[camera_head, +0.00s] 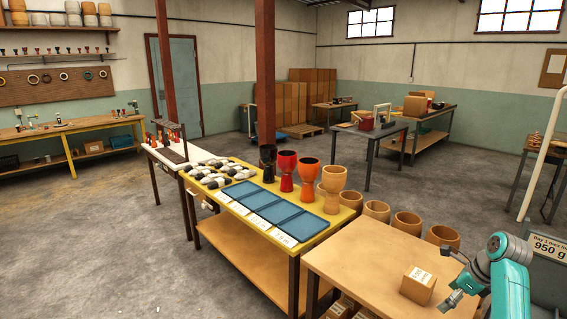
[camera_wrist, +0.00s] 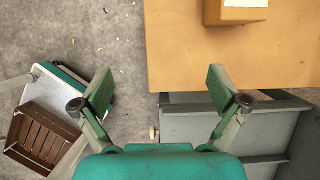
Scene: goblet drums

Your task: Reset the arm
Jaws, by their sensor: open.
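My teal arm is at the lower right of the head view, with my gripper (camera_head: 452,275) beside a small cardboard box (camera_head: 418,285) on a wooden table (camera_head: 365,250). In the wrist view my gripper (camera_wrist: 161,88) has its two green-padded fingers wide apart with nothing between them. The box (camera_wrist: 236,10) shows at the top edge of that view, beyond the fingers, on the wooden tabletop (camera_wrist: 190,60). No contact between the fingers and the box shows in the wrist view.
Goblet drums (camera_head: 286,168) and blue mats (camera_head: 270,212) are on the yellow table. Several wooden shells (camera_head: 407,222) stand along the wooden table's far side. A grey cabinet (camera_wrist: 190,125) and a cart with a brown slatted crate (camera_wrist: 42,135) lie below my gripper. Open floor (camera_head: 110,230) is at left.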

